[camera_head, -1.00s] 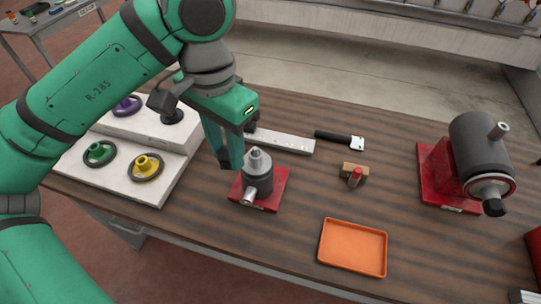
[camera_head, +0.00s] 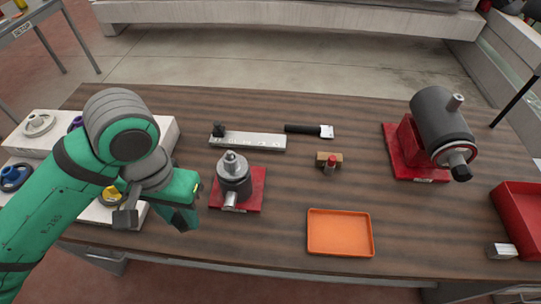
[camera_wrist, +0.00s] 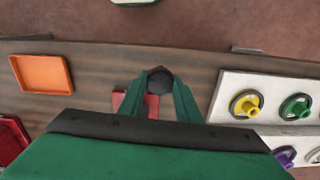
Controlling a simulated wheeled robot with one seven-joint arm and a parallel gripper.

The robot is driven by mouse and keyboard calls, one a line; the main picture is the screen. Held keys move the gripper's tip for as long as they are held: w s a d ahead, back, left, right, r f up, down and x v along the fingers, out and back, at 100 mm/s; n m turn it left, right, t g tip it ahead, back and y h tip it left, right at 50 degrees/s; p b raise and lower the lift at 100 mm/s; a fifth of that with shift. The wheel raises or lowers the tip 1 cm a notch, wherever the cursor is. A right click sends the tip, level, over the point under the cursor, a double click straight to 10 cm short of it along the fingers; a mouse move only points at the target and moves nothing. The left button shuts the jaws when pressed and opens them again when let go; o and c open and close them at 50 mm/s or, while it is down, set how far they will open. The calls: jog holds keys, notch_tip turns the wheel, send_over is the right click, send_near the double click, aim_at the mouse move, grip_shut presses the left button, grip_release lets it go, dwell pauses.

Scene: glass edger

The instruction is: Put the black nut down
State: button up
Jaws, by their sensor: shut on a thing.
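The black nut (camera_wrist: 160,78) is a dark hexagonal piece held between my fingertips in the wrist view. My gripper (camera_head: 183,224) is shut on it, to the left of the small grey spindle on its red base. The small grey spindle (camera_head: 232,178) stands upright on a red base plate (camera_head: 256,188). Part of a red base (camera_wrist: 150,105) also shows behind the fingers in the wrist view.
An orange tray (camera_head: 340,232) lies empty at the table's front. A white stepped rack (camera_head: 160,135) with coloured wheels is at left.

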jog(key=w+a+f, duration=0.2)
jog(key=f, duration=0.1)
jog(key=w+a+f, duration=0.2)
jog(key=a+f, duration=0.1)
jog(key=f, duration=0.1)
jog(key=w+a+f, duration=0.3)
jog(key=f, duration=0.1)
jog(key=shift+a+f, duration=0.1)
jog(key=shift+a, duration=0.1)
jog(key=shift+w+a+f, duration=0.2)
jog(key=shift+f, duration=0.1)
jog(key=shift+w+a+f, duration=0.1)
jog(key=shift+a+f, duration=0.05)
jog(key=shift+f, duration=0.8)
jog(key=shift+w+a+f, duration=0.1)
jog(key=shift+f, duration=0.8)
jog(key=shift+f, duration=0.1)
jog(key=o, duration=1.2)
